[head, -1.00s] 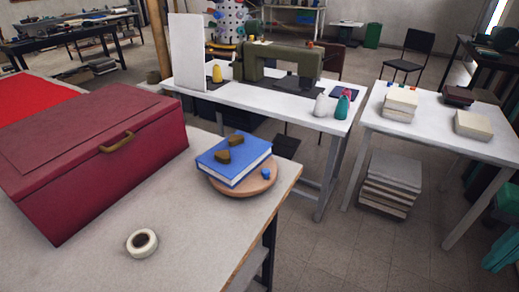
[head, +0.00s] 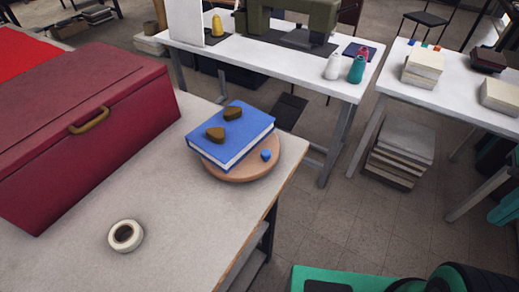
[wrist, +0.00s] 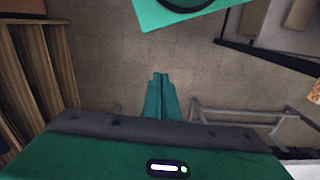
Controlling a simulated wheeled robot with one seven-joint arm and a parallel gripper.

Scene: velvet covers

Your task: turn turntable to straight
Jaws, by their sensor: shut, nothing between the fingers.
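The turntable (head: 240,173) is a round light-wood disc near the right corner of the grey table. A thick blue book (head: 237,132) lies on it, set at an angle to the table edges and covering much of the disc. Two dark brown pieces (head: 215,133) rest on the book. A small blue knob (head: 266,155) sits on the disc's front right part. My gripper (wrist: 160,78) shows in the wrist view, its teal fingers together and empty above the tiled floor. It is away from the turntable, which is not in the wrist view.
A dark red box with a brass handle (head: 92,119) stands left of the turntable. A white tape roll (head: 125,235) lies in front on the grey table (head: 178,223). A white sewing table (head: 290,80) stands behind.

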